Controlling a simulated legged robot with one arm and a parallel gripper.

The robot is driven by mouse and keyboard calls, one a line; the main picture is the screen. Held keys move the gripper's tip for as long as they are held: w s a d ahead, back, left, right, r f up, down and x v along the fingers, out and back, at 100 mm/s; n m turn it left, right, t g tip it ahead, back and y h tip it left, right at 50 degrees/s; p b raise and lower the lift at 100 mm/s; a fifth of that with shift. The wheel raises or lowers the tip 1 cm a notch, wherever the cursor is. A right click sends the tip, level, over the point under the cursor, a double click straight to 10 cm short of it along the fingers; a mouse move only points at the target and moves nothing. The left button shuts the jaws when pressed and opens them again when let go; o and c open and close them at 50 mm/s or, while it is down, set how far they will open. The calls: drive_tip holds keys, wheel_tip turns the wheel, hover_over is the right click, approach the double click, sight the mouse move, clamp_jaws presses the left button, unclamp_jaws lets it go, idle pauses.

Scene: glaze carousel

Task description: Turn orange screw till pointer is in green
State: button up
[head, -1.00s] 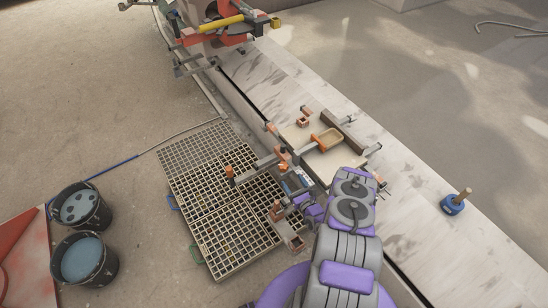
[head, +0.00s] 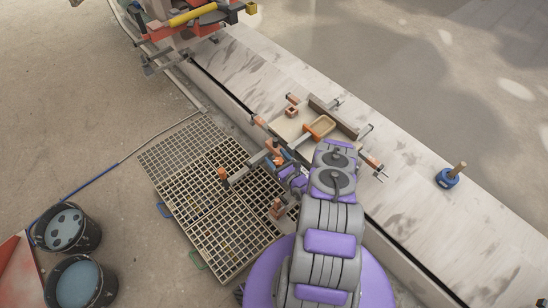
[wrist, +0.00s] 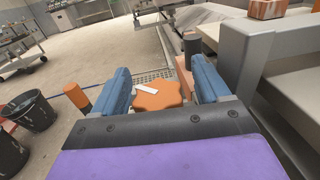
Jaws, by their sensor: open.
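The orange screw (wrist: 160,98) shows in the wrist view as a lobed knob between my gripper's fingers. A white pointer-like strip (wrist: 147,88) lies across its upper left. My gripper (wrist: 163,78) is open, with one blue finger on each side of the knob; I cannot tell whether either finger touches it. No green zone can be made out around the knob. In the head view my gripper (head: 287,160) is by the clamp frame at the edge of the pale slab, and my arm largely hides the knob there.
Floor grating (head: 215,170) lies left of my gripper. A board with clamps (head: 297,124) sits on the long slab (head: 415,195). Two buckets (head: 66,229) stand at lower left. A grey clamp bar (wrist: 245,65) rises close to the right finger.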

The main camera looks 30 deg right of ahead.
drive_tip(key=shift+d, duration=0.1)
drive_tip(key=shift+a, duration=0.25)
drive_tip(key=c, duration=1)
drive_tip(key=shift+o, duration=0.2)
drive_tip(key=shift+m+h, duration=0.3)
drive_tip(key=shift+d+f+m+h, duration=0.1)
drive_tip(key=shift+m+h, duration=1)
drive_tip(key=shift+h, duration=0.6)
drive_tip(key=shift+d+m+g+h, duration=0.1)
drive_tip(key=shift+m+g+h, duration=0.25)
drive_tip(key=shift+h, duration=0.45)
drive_tip(key=shift+m+h, duration=0.25)
drive_tip(key=shift+h, duration=0.05)
drive_tip(key=shift+s+d+h, duration=0.1)
drive_tip(key=shift+d+h, duration=0.1)
drive_tip(key=shift+h, duration=0.1)
